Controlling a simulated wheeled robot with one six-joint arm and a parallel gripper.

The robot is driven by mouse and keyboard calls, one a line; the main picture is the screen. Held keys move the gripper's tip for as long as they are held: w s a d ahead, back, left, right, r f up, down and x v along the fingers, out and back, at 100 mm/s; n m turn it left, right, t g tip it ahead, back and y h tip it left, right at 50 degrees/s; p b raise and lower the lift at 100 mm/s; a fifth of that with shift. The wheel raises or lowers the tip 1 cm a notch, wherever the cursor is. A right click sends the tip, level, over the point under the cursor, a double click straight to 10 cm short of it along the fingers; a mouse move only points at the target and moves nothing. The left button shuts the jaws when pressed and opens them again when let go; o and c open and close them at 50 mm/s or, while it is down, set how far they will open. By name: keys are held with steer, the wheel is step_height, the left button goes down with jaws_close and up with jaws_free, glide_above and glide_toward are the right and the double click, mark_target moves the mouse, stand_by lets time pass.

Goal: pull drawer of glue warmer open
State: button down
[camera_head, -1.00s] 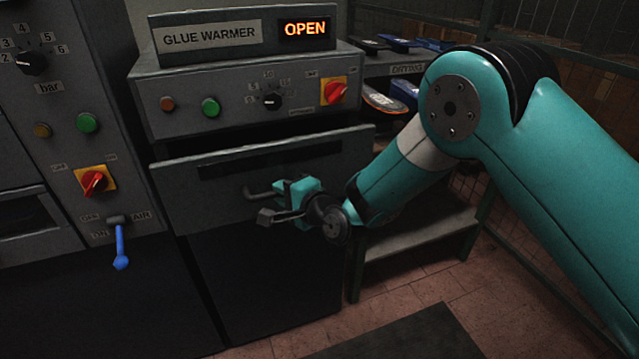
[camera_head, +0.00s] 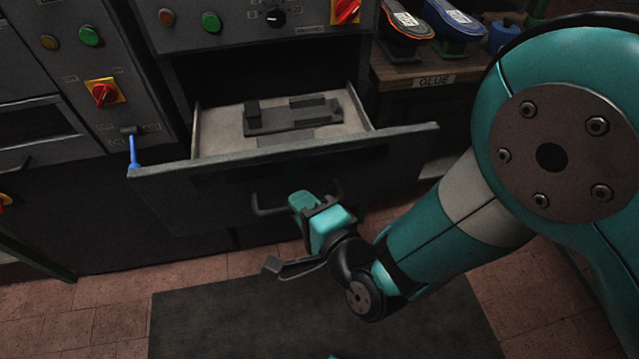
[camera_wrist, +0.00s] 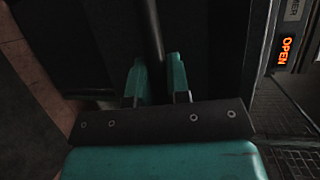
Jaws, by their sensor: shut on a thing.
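The glue warmer's drawer (camera_head: 400,143) stands pulled out in the head view, its inside showing. A dark fixture (camera_head: 290,118) lies on the pale drawer floor. The drawer's dark bar handle (camera_head: 262,208) is on the front panel. My gripper (camera_head: 298,206) is at the handle's middle and shut on it, hiding part of it. In the wrist view the handle bar (camera_wrist: 152,30) runs down between the two teal fingers of my gripper (camera_wrist: 157,82). The lit OPEN sign (camera_wrist: 287,48) shows at the right of the wrist view.
A dark mat (camera_head: 220,315) lies on the tiled floor below the drawer. A wooden bench (camera_head: 445,92) with a GLUE label and shoes on stands stands to the right. A blue lever (camera_head: 134,152) on the left cabinet is close to the drawer's left end.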

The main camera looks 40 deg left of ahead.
steer(key=shift+s, duration=0.1)
steer(key=c, duration=1.1)
jaws_free()
steer(key=shift+f, duration=0.1)
